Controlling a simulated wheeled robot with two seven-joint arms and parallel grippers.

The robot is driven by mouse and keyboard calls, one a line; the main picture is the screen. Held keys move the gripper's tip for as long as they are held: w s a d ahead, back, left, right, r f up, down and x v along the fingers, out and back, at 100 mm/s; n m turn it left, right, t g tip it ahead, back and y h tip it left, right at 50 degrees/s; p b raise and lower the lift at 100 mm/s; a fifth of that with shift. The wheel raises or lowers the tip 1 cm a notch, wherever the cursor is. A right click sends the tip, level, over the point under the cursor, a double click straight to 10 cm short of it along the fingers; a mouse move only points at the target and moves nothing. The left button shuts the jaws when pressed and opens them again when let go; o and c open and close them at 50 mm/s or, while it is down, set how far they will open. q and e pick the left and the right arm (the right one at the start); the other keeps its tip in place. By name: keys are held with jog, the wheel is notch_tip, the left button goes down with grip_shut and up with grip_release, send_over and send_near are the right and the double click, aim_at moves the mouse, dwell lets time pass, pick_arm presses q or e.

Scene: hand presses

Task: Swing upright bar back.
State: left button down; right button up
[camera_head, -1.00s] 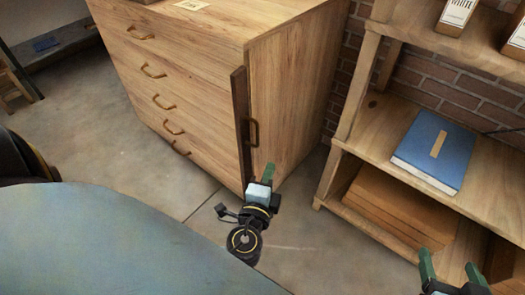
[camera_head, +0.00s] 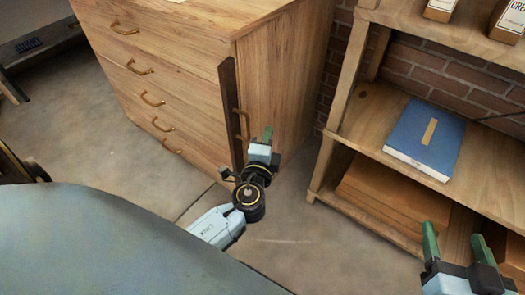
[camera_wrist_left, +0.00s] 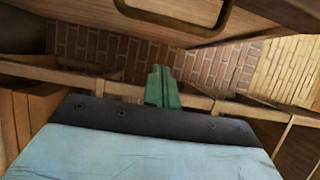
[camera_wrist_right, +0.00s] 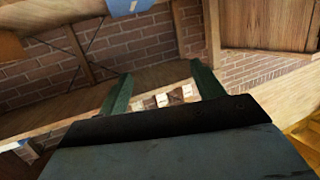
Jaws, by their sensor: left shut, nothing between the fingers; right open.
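The upright bar (camera_head: 231,110) is a dark wooden strip standing at the front right corner of the wooden drawer cabinet. A brass handle (camera_head: 241,123) is on its right side. My left gripper (camera_head: 267,134) is shut and empty, just right of the handle, in front of the cabinet's side; whether it touches anything is unclear. In the left wrist view its closed green fingers (camera_wrist_left: 161,86) point toward a brick wall, with part of a handle (camera_wrist_left: 180,12) above them. My right gripper (camera_head: 456,242) is open and empty at the lower right; its spread fingers also show in the right wrist view (camera_wrist_right: 165,90).
The drawer cabinet (camera_head: 175,62) has several brass-handled drawers. A shelf unit (camera_head: 355,130) with a blue book (camera_head: 425,138) stands on the right, near my right gripper. A rounded pale blue surface (camera_head: 90,240) fills the lower left. Floor (camera_head: 285,190) is clear between cabinet and shelf.

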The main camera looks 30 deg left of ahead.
pick_arm(q)
jog(key=shift+s+a, duration=0.25)
jog(key=shift+a, duration=0.7)
jog(key=shift+s+a, duration=0.25)
jog(key=shift+a, duration=0.65)
pick_arm(e)
jog(key=shift+w+a+r+t+y, duration=0.15)
jog(key=shift+r+t, duration=0.15)
jog(key=shift+r, duration=0.2)
jog(key=shift+w+a+r+t+y, duration=0.15)
jog(key=shift+r+t, duration=0.15)
jog(key=shift+r, duration=0.15)
jog(key=shift+s, duration=0.1)
